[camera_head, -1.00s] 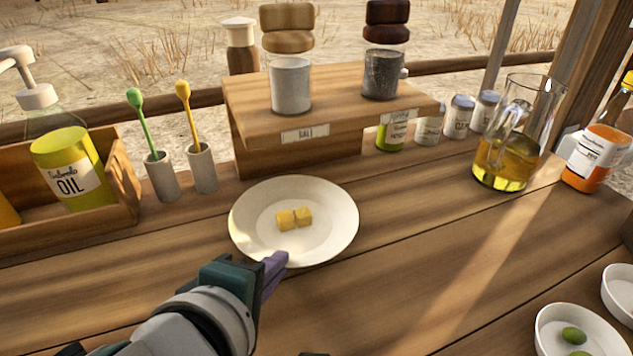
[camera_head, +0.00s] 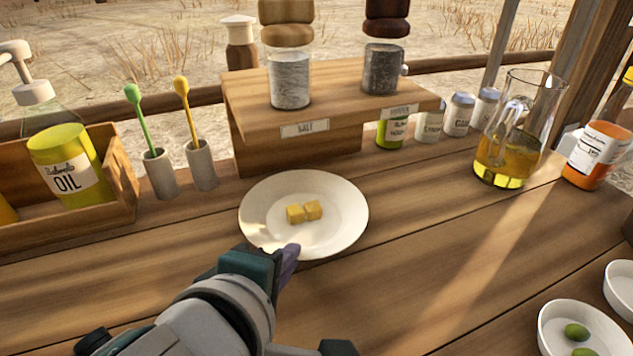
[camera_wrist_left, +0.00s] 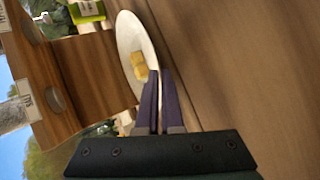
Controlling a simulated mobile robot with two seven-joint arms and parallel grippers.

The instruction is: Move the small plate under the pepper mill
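The small white plate (camera_head: 335,215) lies on the wooden counter, in front of the shelf and closer to the salt end; two yellow cubes (camera_head: 304,212) sit on it. The pepper mill (camera_head: 383,70), glass with dark contents and a dark brown top, stands on the right part of the shelf, behind and right of the plate. My left gripper (camera_head: 289,252) is at the plate's near rim. In the left wrist view its purple fingers (camera_wrist_left: 160,78) are close together at the rim of the plate (camera_wrist_left: 128,40), seemingly pinching it. My right gripper is not seen.
The wooden shelf (camera_head: 330,142) also bears the salt mill (camera_head: 290,80). Several small jars (camera_head: 428,122), an oil flask (camera_head: 508,155) and an orange bottle (camera_head: 597,155) stand to the right. White bowls (camera_head: 560,345) are at lower right. The counter right of the plate is clear.

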